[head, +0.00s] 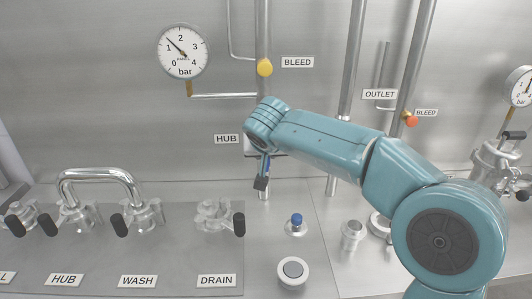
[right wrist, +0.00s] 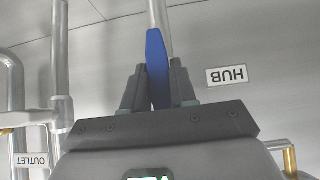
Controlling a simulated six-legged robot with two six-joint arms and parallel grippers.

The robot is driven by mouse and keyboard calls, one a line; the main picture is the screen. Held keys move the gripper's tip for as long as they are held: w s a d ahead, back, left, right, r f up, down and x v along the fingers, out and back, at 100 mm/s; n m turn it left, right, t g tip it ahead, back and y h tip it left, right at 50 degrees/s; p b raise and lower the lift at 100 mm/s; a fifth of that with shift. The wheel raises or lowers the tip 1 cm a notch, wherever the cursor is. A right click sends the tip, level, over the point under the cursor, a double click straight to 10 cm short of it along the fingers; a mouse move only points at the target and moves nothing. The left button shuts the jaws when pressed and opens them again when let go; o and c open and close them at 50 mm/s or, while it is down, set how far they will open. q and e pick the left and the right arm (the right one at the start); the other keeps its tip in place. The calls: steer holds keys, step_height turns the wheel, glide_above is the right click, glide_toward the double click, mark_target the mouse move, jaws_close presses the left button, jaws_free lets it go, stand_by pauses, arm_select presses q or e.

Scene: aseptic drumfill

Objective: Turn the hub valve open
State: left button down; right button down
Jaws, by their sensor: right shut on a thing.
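The blue handle of the hub valve (right wrist: 156,60) stands between the two dark fingers of my right gripper (right wrist: 158,78) in the right wrist view. The gripper is shut on it. In the head view my right gripper (head: 262,177) is by the vertical pipe, just right of the HUB label (head: 227,139). My arm covers most of the valve there. The HUB label also shows right of the fingers in the right wrist view (right wrist: 227,75). My left gripper is in neither view.
A pressure gauge (head: 183,51) and a yellow BLEED knob (head: 265,67) are above. A panel (head: 190,265) with several dark-handled valves is at the lower left. A blue-topped fitting (head: 297,224) and a round grey-topped button (head: 292,271) are below. An orange knob (head: 411,120) is at the right.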

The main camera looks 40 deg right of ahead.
steer(key=shift+f, duration=0.15)
steer(key=c, duration=1)
jaws_free()
steer(key=shift+s+a, duration=0.1)
steer(key=shift+r, duration=0.2)
steer(key=v, duration=1.6)
steer(key=shift+s+a, duration=0.1)
